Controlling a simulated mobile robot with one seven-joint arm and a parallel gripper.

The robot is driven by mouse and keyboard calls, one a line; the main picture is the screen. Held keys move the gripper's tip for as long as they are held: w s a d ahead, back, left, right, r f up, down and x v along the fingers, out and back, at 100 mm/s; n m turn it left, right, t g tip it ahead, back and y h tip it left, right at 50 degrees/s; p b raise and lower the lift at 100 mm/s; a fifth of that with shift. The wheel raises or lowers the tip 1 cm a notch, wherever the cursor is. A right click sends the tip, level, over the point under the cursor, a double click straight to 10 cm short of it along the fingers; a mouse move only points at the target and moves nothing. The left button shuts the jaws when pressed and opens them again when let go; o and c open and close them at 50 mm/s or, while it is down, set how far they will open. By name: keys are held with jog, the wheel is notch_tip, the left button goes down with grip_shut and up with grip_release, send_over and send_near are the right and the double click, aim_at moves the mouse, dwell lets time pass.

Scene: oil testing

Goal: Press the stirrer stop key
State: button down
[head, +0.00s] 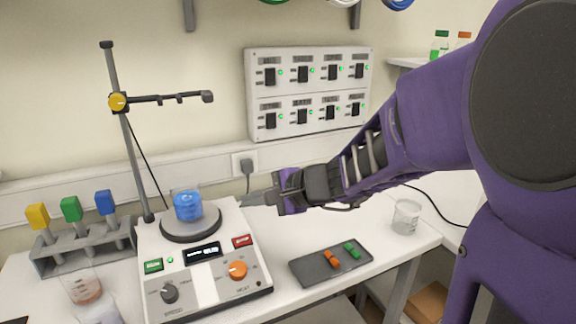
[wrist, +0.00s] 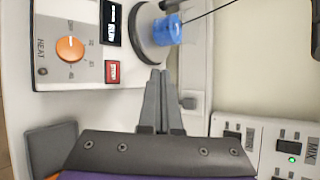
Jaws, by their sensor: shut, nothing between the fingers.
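The stirrer (head: 205,275) is a white hotplate unit on the bench. Its red stop key (head: 242,240) is at the right of the front panel, beside the dark display (head: 203,253); the key also shows in the wrist view (wrist: 112,71), left of the fingertips. My gripper (head: 246,199) is shut and empty, to the right of the plate and above and behind the red key, not touching it. In the wrist view the closed fingers (wrist: 158,76) point toward the plate's edge. A beaker of blue liquid (head: 188,207) stands on the round plate.
A green key (head: 153,266), a grey knob (head: 170,293) and an orange knob (head: 238,270) share the panel. A stand (head: 122,130) rises behind. A dark tray (head: 331,264) with orange and green pieces and a glass beaker (head: 406,217) are at right. A switch panel (head: 309,93) is on the wall.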

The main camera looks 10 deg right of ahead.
aim_at(242, 240)
jog(key=shift+s+a+f+m, duration=0.15)
jog(key=shift+s+m, duration=0.25)
jog(key=shift+s, duration=0.2)
jog(key=shift+s+a+f+m, duration=0.15)
jog(key=shift+s+m, duration=0.25)
jog(key=shift+s, duration=0.2)
jog(key=shift+d, duration=0.1)
jog(key=w+f+b, duration=0.1)
jog(key=f+b, duration=0.1)
jog(key=w+f+b, duration=0.1)
jog(key=f+b, duration=0.1)
jog(key=f, duration=0.1)
jog(key=w+a+f+b, duration=0.1)
jog(key=f+b, duration=0.1)
jog(key=f, duration=0.1)
jog(key=shift+f+b, duration=0.15)
jog(key=shift+b, duration=0.25)
dwell(1.0)
jog(key=shift+w+f+b, duration=0.2)
jog(key=shift+f+b, duration=0.1)
jog(key=shift+f, duration=0.05)
